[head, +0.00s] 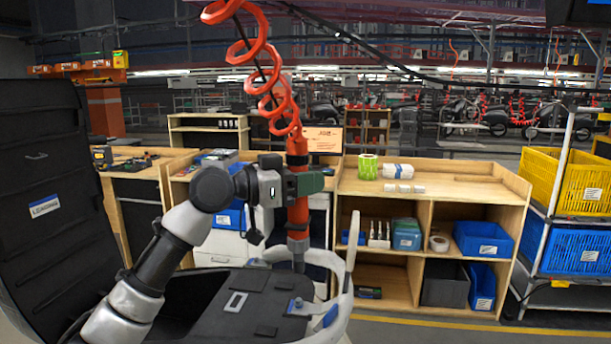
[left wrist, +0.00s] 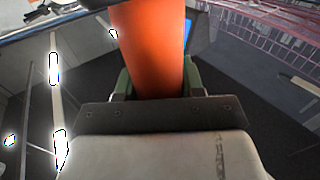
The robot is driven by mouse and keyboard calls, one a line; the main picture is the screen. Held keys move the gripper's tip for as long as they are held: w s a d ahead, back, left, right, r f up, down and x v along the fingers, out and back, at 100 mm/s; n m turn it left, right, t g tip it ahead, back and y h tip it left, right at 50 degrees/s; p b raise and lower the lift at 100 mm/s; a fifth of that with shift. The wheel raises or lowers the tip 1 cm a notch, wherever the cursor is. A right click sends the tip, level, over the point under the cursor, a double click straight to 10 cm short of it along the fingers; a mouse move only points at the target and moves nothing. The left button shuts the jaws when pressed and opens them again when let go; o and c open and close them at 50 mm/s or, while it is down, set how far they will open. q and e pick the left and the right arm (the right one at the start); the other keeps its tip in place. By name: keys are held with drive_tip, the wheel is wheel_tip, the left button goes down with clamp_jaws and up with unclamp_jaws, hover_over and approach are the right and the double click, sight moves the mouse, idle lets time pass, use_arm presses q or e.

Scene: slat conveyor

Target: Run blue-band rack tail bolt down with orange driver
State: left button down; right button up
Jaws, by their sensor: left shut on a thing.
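My left gripper (head: 308,184) is shut around the orange driver (head: 298,215), which hangs upright from a coiled orange hose. In the left wrist view the orange body (left wrist: 150,45) stands between the green finger pads (left wrist: 124,82). The driver's thin dark bit (head: 298,267) points down over the scooter's tail. A pale grey rack (head: 347,262) curves around the black tail, with a blue band (head: 331,315) on its near right part. Another small blue piece (head: 298,306) sits on the black surface. I cannot make out the tail bolt or whether the bit touches anything. My right gripper is out of view.
A large open black lid (head: 38,190) stands at the left. Behind the scooter is a wooden shelf bench (head: 425,185) with bins and a green roll (head: 367,167). A rack with yellow (head: 566,180) and blue crates stands at the right. Floor is clear at the lower right.

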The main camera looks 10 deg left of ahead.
sight(305, 210)
use_arm(q)
wheel_tip(305, 210, down, 2)
drive_tip(key=shift+w+a+f+b, duration=0.1)
drive_tip(key=shift+w+b, duration=0.05)
drive_tip(key=shift+b, duration=0.4)
drive_tip(key=shift+f+b, duration=0.35)
drive_tip(key=shift+s+f+b, duration=0.2)
drive_tip(key=shift+f+b, duration=0.3)
drive_tip(key=shift+f, duration=0.2)
drive_tip(key=shift+w+f+b, duration=0.1)
drive_tip(key=shift+f+b, duration=0.4)
drive_tip(key=shift+f, duration=0.3)
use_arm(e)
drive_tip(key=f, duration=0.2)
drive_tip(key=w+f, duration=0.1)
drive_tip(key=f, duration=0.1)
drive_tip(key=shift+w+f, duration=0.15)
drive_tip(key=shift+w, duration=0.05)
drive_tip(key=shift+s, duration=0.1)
